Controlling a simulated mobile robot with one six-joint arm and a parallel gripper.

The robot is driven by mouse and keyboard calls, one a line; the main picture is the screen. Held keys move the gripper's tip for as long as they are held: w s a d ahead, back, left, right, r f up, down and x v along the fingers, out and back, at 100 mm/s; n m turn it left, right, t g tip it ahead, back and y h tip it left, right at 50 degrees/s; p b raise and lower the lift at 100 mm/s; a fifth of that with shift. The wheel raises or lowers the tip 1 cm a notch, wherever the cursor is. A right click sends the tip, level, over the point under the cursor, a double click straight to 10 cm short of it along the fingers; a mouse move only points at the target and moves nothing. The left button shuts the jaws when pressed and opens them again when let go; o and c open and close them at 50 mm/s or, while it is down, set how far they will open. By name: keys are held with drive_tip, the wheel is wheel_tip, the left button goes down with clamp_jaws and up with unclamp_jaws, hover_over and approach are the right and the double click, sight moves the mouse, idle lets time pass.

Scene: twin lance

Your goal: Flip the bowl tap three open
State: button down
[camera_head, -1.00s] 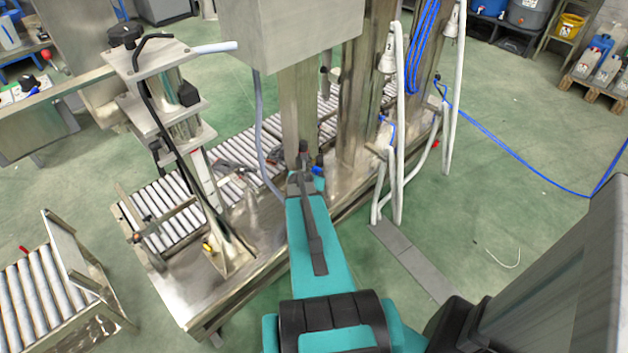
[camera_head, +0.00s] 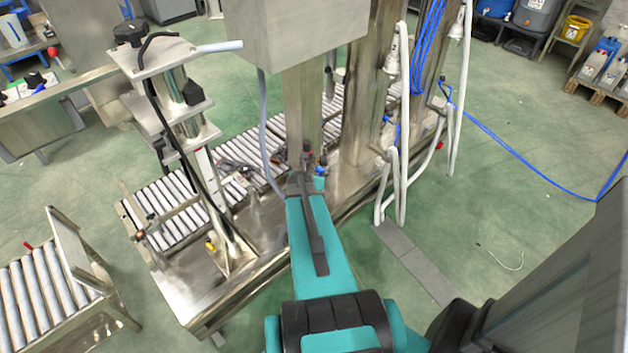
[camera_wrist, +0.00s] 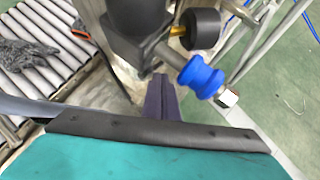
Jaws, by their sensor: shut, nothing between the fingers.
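A tap-like fitting with a blue sleeve (camera_wrist: 203,78) and a bare metal end sticks out to the right of a dark body in the wrist view. A black round knob (camera_wrist: 203,28) on a brass-coloured stem sits just above it. I cannot tell for certain which part is bowl tap three. My gripper (camera_wrist: 160,85) is shut and empty, its dark fingers pointing at the dark body, left of and below the blue sleeve. A visible gap separates the fingertips from the blue sleeve. In the head view the blue part (camera_head: 320,170) is small beside my gripper's end, which is partly hidden.
A steel column (camera_head: 302,105) under a grey box (camera_head: 300,25) stands straight ahead. A roller conveyor (camera_head: 175,208) runs behind. White hoses (camera_head: 392,185) hang at right. A steel stand (camera_head: 185,100) with a black cable is at left. Green floor is open at right.

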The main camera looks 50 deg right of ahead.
drive_tip(key=p+v, duration=0.7)
drive_tip(key=v, duration=0.5)
drive_tip(key=shift+a+r+p, duration=0.2)
drive_tip(key=shift+r+p, duration=0.15)
drive_tip(key=shift+r, duration=0.05)
idle(0.3)
drive_tip(key=shift+s, duration=0.1)
drive_tip(key=shift+a, duration=0.15)
idle(0.5)
